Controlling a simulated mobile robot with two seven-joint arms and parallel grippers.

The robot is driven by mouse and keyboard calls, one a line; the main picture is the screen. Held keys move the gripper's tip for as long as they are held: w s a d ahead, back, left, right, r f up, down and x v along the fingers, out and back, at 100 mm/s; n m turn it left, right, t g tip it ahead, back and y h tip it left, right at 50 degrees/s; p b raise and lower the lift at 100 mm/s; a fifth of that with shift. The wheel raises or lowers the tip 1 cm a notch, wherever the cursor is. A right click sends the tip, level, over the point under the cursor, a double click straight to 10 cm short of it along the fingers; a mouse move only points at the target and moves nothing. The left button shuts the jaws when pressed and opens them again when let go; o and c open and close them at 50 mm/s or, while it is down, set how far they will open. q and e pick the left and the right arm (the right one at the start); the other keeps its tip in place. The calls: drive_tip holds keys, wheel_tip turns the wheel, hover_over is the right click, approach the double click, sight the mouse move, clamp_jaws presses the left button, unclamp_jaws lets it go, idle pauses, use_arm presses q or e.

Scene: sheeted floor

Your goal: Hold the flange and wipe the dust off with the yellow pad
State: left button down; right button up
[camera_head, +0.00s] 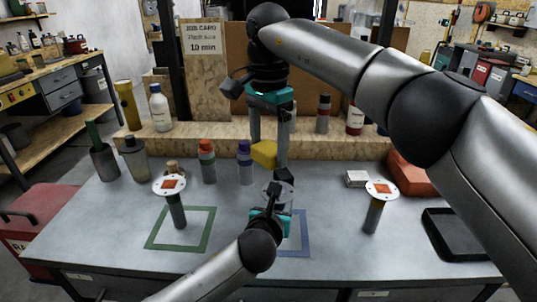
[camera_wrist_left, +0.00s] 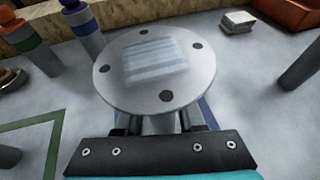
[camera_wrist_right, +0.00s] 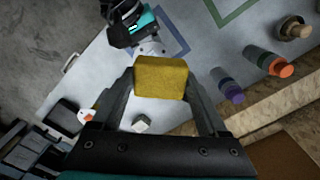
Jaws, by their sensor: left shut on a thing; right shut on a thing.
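The grey flange (camera_head: 266,190) is a round disc with several bolt holes, upright over the middle of the bench. In the left wrist view its top face (camera_wrist_left: 155,65) carries a pale, streaky square patch. My left gripper (camera_head: 272,207) is shut on the flange below its disc. The yellow pad (camera_head: 264,153) is a small block in my right gripper (camera_head: 270,145), which points down. In the right wrist view the pad (camera_wrist_right: 160,77) sits between both fingers, with the flange beyond it. The pad is above the flange, apart from it.
Two more flanges with orange squares stand on the bench, one by the green outline (camera_head: 170,186) and one to the right (camera_head: 381,188). Bottles with orange (camera_head: 207,160) and purple (camera_head: 245,163) caps stand behind. A black tray (camera_head: 455,233) lies at right.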

idle(0.4)
use_arm(q)
drive_tip(key=shift+c, duration=2.2)
unclamp_jaws()
drive_tip(key=v, duration=1.2)
